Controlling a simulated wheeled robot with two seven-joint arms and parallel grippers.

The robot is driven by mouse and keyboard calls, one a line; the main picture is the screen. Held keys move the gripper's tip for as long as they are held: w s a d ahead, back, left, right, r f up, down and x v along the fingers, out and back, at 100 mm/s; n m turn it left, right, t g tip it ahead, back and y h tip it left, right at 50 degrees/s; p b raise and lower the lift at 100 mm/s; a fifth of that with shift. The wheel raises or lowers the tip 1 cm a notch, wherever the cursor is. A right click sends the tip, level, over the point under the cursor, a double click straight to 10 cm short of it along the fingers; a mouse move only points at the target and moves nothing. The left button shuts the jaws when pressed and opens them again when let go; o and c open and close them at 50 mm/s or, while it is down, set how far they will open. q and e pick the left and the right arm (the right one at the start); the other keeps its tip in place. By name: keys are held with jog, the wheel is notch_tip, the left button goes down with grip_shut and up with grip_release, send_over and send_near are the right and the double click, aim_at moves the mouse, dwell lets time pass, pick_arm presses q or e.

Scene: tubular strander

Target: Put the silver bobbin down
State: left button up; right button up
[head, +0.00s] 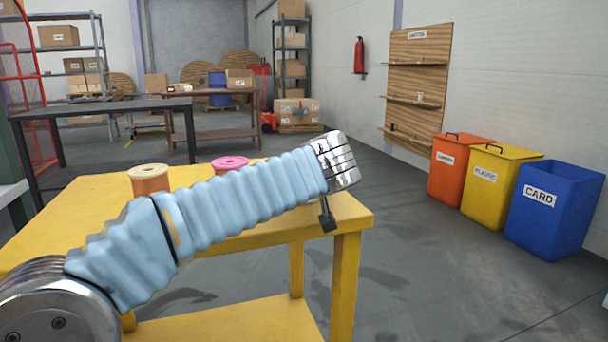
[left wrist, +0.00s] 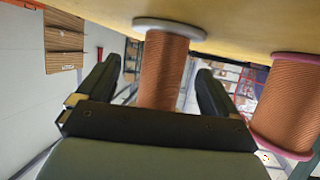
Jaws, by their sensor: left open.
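The silver bobbin (left wrist: 164,70), copper-wound with a grey flange, is between the two fingers of my left gripper (left wrist: 162,88) in the left wrist view. That view is upside down, and the flange meets the yellow table top. The fingers are open, with gaps beside the winding. In the head view my left gripper (head: 328,212) is mostly hidden behind its chrome wrist, at the table's right end; I cannot make out the silver bobbin there. My right gripper is not in view.
A pink-flanged bobbin (head: 230,163) stands on the yellow table (head: 90,205), and shows beside the silver one in the wrist view (left wrist: 284,110). A cream-topped bobbin (head: 150,180) stands farther left. Orange, yellow and blue bins (head: 550,215) stand right; floor between is clear.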

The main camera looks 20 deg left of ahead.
pick_arm(q)
jog(key=v, duration=1.2)
jog(key=shift+r, duration=0.1)
